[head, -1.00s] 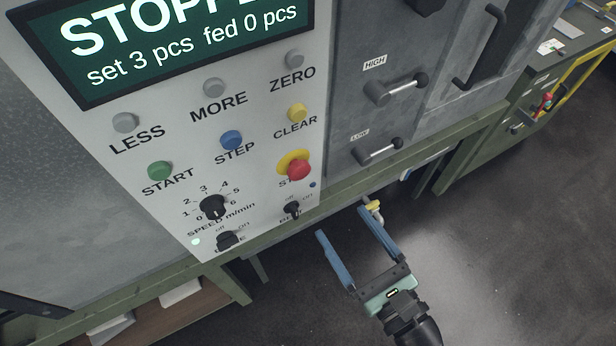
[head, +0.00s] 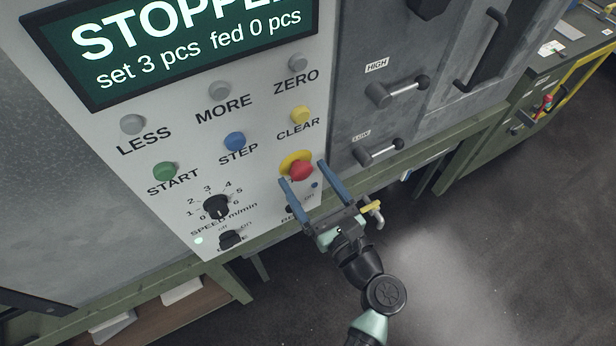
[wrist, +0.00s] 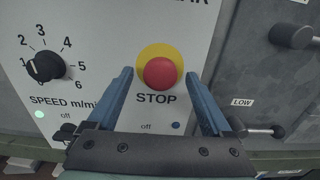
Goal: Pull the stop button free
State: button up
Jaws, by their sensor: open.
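The stop button is a red mushroom head (head: 302,170) on a yellow round collar (head: 289,160), low on the right side of the light control panel (head: 262,190). In the wrist view the red head (wrist: 160,74) shows between the two blue fingers, above the STOP label. My gripper (head: 302,172) is open and empty, its fingers pointing at the panel with the button between their tips in the picture. The fingers seem apart from the button; I cannot tell the exact distance to the panel.
The yellow CLEAR button (head: 301,115) sits above the stop button. A black speed dial (head: 216,206) and a rotary switch are to the left. The LOW lever (head: 382,152) juts from the grey cabinet to the right. A yellow-handled valve (head: 373,208) is below right.

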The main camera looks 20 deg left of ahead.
grip_shut()
dwell(0.5)
